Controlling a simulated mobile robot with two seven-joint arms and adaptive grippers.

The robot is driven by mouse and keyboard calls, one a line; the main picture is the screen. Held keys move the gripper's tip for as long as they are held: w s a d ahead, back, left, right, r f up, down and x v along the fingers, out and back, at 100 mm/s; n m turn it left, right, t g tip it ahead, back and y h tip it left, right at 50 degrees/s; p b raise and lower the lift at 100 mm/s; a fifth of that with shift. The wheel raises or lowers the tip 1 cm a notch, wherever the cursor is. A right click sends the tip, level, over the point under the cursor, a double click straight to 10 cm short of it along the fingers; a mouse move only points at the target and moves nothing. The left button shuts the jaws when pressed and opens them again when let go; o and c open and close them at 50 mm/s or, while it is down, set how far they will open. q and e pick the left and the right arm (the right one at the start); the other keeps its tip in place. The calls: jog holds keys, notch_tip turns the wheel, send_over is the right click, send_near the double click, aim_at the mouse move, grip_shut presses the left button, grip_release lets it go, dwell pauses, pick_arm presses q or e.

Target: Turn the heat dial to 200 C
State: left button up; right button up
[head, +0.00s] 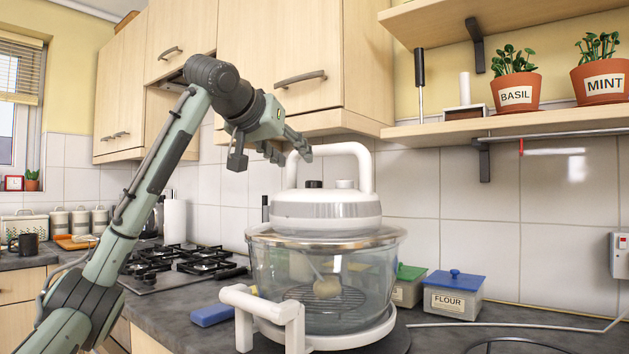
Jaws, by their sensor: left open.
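A halogen oven stands on the counter, with a clear glass bowl (325,280) and a white and grey lid (326,210) under a tall white handle (366,165). Two small knobs sit on top of the lid, a dark one (313,184) and a pale one (345,184). Their markings are too small to read, so I cannot tell which is the heat dial. My left gripper (265,158) is open and empty, above and left of the lid, with its fingers near the left side of the handle. It appears apart from the knobs. My right gripper is not in view.
A white side handle (265,305) sticks out at the oven's front left. A blue sponge (212,315) lies left of it. A gas hob (180,262) is behind left. A blue-lidded flour tin (453,295) stands right. Wall cupboards (280,60) hang above my gripper.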

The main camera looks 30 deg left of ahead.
aim_at(314, 184)
pick_arm(q)
jog(key=shift+w+f+m+g, duration=0.3)
jog(key=shift+w+f+m, duration=0.15)
jog(key=shift+f+m, duration=0.4)
jog(key=shift+h, duration=0.3)
jog(key=p+x, duration=0.1)
jog(key=x, duration=0.6)
jog(key=shift+w+r, duration=0.1)
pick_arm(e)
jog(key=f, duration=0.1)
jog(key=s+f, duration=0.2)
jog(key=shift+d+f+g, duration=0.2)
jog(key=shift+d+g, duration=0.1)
